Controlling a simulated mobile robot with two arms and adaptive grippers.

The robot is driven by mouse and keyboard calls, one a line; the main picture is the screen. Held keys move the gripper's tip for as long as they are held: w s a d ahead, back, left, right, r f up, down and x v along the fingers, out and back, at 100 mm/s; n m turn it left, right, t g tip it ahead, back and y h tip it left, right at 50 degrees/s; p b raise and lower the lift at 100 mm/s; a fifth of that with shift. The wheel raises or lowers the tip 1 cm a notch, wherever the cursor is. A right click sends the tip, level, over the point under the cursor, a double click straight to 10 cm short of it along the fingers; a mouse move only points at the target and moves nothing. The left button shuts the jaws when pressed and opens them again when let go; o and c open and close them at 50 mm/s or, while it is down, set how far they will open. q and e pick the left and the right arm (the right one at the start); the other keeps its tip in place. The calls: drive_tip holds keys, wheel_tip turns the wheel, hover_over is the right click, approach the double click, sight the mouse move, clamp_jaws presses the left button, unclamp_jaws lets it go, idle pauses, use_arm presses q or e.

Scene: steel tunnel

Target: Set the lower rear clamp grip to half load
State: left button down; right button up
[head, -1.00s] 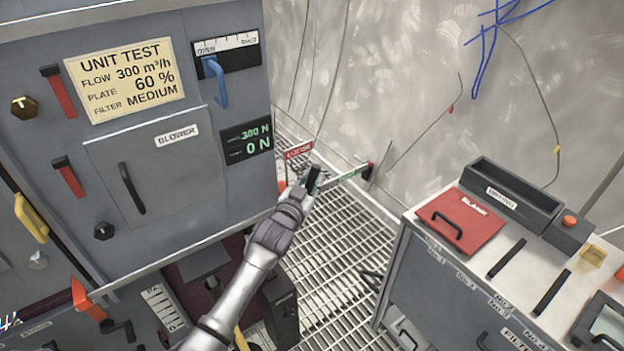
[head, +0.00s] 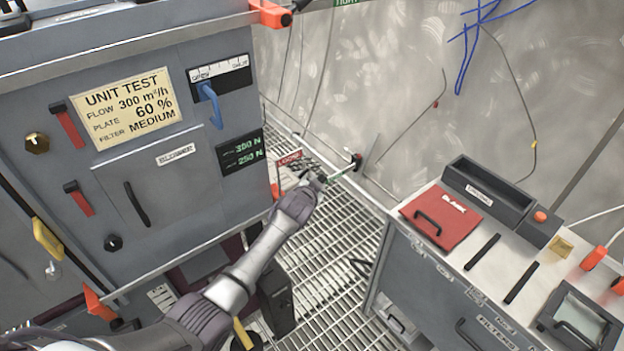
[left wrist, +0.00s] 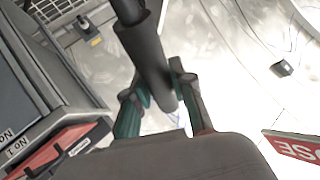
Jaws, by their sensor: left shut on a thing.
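The lower rear clamp grip is a dark round bar (left wrist: 150,55) in the left wrist view. My left gripper (left wrist: 160,92) is shut around it, with the green-lined fingers on either side. In the head view my left gripper (head: 318,180) is at the rear corner of the grey unit and hides most of the grip. A red sign (head: 289,158) beside it reads LOOSE; part of it shows in the left wrist view (left wrist: 294,148). A green scale strip (head: 338,172) runs behind the gripper. The display (head: 240,150) reads about 300 N above 250 N. My right gripper is out of view.
The grey unit (head: 203,190) stands left, with a blue lever (head: 212,105) and a UNIT TEST plate (head: 125,107). An orange clamp part (head: 268,14) is at its top edge. A filter cabinet (head: 420,262) stands right. Grated floor (head: 335,240) lies between them.

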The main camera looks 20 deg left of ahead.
use_arm(q)
drive_tip(key=shift+w+d+f+g, duration=0.2)
drive_tip(key=shift+f+g, duration=0.2)
drive_tip(key=shift+g, duration=0.1)
drive_tip(key=c, duration=0.9)
unclamp_jaws()
drive_tip(key=shift+c, duration=0.2)
drive_tip(key=v, duration=1.2)
drive_tip(key=shift+d, duration=0.2)
